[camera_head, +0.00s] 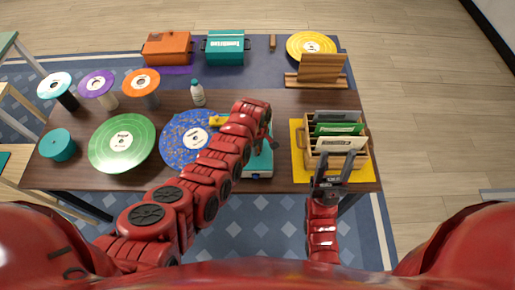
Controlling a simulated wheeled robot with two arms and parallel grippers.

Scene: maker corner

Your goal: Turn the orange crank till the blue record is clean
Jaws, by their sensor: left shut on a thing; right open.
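The blue record (180,132) lies flat left of my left arm, with orange-brown specks over its face and a white label. My arm covers its right part. A teal machine (259,164) shows partly behind that arm, with a yellow part (217,121) at the record's edge. My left gripper (268,127) is over the machine, shut on what seems to be the orange crank. The crank itself is hidden by the gripper and arm. My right gripper (336,164) is open and empty, in front of the wooden record crate.
The wooden crate (310,158) with several sleeves stands on a yellow mat (297,140) at right. A green record (105,151), a teal pot (57,145) and several stands with discs fill the left. A small bottle (198,94) stands behind the blue record.

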